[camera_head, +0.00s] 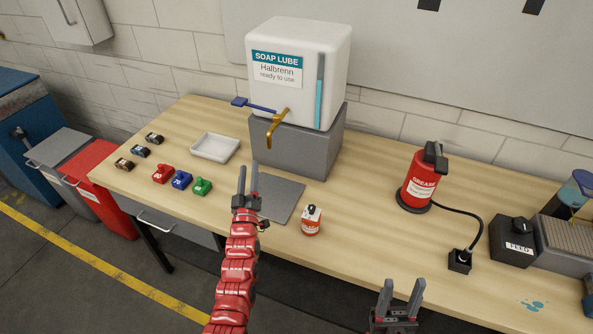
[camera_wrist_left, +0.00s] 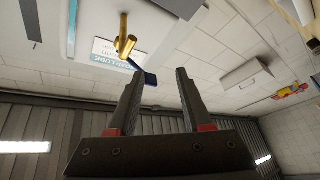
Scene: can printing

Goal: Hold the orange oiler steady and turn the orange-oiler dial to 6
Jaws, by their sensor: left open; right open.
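The orange oiler (camera_head: 311,221) is a small bottle with an orange and white body and a pale top with a dark tip. It stands upright on the wooden table, right of the grey mat. Its dial marks are too small to read. My left gripper (camera_head: 248,180) is open and empty, raised in front of the mat, to the left of the oiler and apart from it. Its fingers (camera_wrist_left: 158,95) also show open in the left wrist view, with nothing between them. My right gripper (camera_head: 402,293) is open and empty at the table's front edge, right of and nearer than the oiler.
A white soap-lube tank (camera_head: 335,75) with a brass tap (camera_head: 277,130) stands on a grey block behind the mat (camera_head: 288,203). A white tray (camera_head: 231,149) and several coloured stamps (camera_head: 181,180) are at left. A red grease can (camera_head: 418,185) stands right. Table between oiler and can is clear.

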